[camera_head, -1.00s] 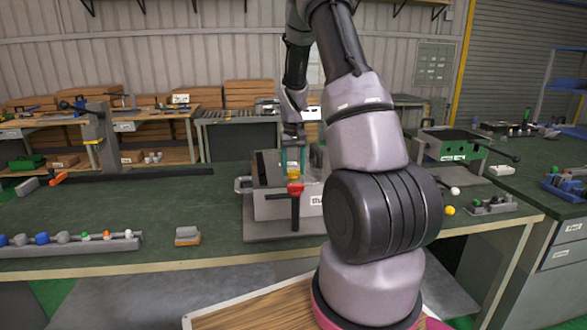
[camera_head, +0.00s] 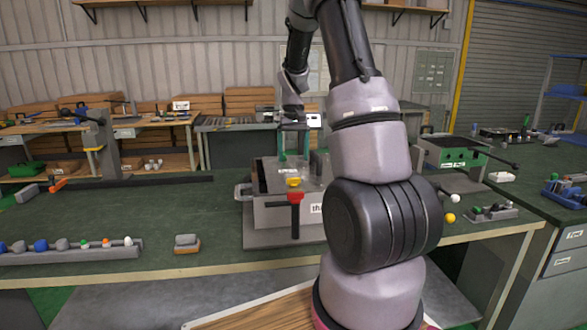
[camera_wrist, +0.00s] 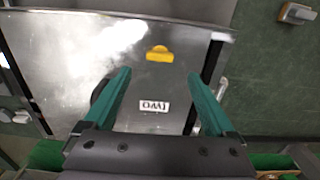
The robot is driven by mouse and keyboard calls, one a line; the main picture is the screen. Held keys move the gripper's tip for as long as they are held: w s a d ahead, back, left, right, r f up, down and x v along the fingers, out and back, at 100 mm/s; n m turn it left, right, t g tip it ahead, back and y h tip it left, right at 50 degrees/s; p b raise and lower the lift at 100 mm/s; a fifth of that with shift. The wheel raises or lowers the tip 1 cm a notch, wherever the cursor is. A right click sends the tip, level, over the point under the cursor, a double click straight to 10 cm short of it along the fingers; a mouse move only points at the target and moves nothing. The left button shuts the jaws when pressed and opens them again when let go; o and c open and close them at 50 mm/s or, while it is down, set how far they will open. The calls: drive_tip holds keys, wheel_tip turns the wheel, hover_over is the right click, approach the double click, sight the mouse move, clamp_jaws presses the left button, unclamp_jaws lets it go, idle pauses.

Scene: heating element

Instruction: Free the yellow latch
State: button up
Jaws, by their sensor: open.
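The grey metal box (camera_head: 268,212) stands on the green bench. The small yellow latch (camera_head: 293,181) is at its front top edge, just above a red-topped black handle (camera_head: 296,197) on the front. My gripper (camera_head: 293,158) is above the box lid, its teal fingers pointing down, apart from the latch. In the wrist view, the latch (camera_wrist: 160,54) lies on the lid beyond my fingertips, centred between them. My gripper (camera_wrist: 160,75) is open, with nothing between its fingers. A white label (camera_wrist: 153,106) on the lid shows between the fingers. My arm hides the box's right side.
A rack of coloured knobs (camera_head: 70,250) and a small grey-and-orange block (camera_head: 187,243) lie on the bench to the left. A green box (camera_head: 452,153) stands at the right. The bench left of the grey box is mostly clear.

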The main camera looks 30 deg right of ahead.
drive_tip(key=shift+r, duration=1.55)
drive_tip(key=s+a+r+t+y, duration=0.1)
drive_tip(key=s+a+r+t, duration=0.1)
drive_tip(key=s+a+r, duration=0.35)
drive_tip(key=s+a+r+t, duration=0.25)
drive_tip(key=s+r, duration=0.35)
drive_tip(key=r, duration=0.3)
drive_tip(key=s+a+r+t, duration=0.1)
drive_tip(key=s+a, duration=0.2)
drive_tip(key=s, duration=0.4)
drive_tip(key=s+a+r+m+t+y, duration=0.1)
drive_tip(key=s+a, duration=0.3)
drive_tip(key=s, duration=0.4)
drive_tip(key=shift+s+a+r+t, duration=0.25)
drive_tip(key=shift+r+t, duration=0.1)
drive_tip(key=shift+r, duration=0.45)
